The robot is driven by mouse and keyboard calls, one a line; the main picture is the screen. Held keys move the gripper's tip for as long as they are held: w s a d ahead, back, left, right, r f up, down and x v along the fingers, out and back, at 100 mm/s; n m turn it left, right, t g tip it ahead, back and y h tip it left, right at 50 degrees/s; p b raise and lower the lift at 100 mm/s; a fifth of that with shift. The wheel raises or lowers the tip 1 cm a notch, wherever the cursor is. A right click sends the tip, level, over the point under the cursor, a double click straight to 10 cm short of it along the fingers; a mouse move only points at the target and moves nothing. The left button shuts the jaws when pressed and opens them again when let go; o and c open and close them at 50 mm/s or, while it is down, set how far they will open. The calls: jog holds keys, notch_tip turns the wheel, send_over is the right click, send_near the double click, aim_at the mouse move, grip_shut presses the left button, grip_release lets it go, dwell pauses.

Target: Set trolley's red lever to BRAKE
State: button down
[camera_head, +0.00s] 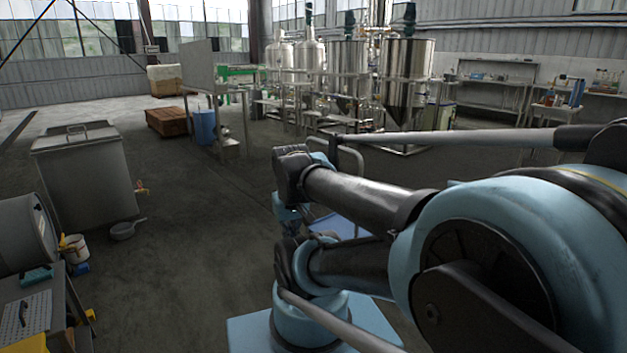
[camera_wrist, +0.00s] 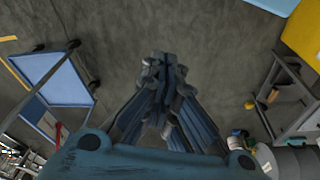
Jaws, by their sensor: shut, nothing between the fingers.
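The trolley with a blue deck (camera_wrist: 62,82) and dark frame stands at the left of the wrist view. In the head view, its blue deck (camera_head: 340,224) shows partly behind my arm. A small red part (camera_wrist: 58,134), which looks like the red lever, shows at the trolley's lower end in the wrist view. Its setting and any BRAKE marking are too small to read. In the head view the lever is hidden. My gripper (camera_wrist: 165,62) is shut and empty, above bare floor to the right of the trolley and apart from it.
A lidded steel bin (camera_head: 85,180) and a pan (camera_head: 124,230) stand on the floor at left. A grey bench (camera_head: 35,315) is at near left. Steel tanks (camera_head: 346,70) stand at the back. The floor between bin and trolley is clear.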

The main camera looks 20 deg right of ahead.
jog(key=w+d+r+n+t+h, duration=0.1)
jog(key=w+d+r+h, duration=0.3)
jog(key=w, duration=0.9)
jog(key=w+d+r+n+h, duration=0.2)
jog(key=w+d, duration=0.5)
jog(key=w, duration=0.7)
jog(key=w+d+r+n+t+h, duration=0.15)
jog(key=w+d, duration=0.35)
jog(key=w, duration=0.8)
jog(key=w+d+f+n+t+h, duration=0.1)
jog(key=w+d+f+n+h, duration=0.1)
jog(key=w+f, duration=0.8)
jog(key=w+d+f+n+t+h, duration=0.2)
jog(key=w+d+f+n+h, duration=0.1)
jog(key=w+f, duration=0.8)
jog(key=w+d+h, duration=0.1)
jog(key=w+h, duration=0.1)
jog(key=w, duration=0.2)
jog(key=shift+w+d+h, duration=0.15)
jog(key=shift+w+h, duration=0.05)
jog(key=shift+h, duration=0.15)
jog(key=shift+d, duration=0.1)
jog(key=x, duration=0.9)
jog(key=shift+w+d, duration=0.25)
jog(key=shift+d, duration=0.1)
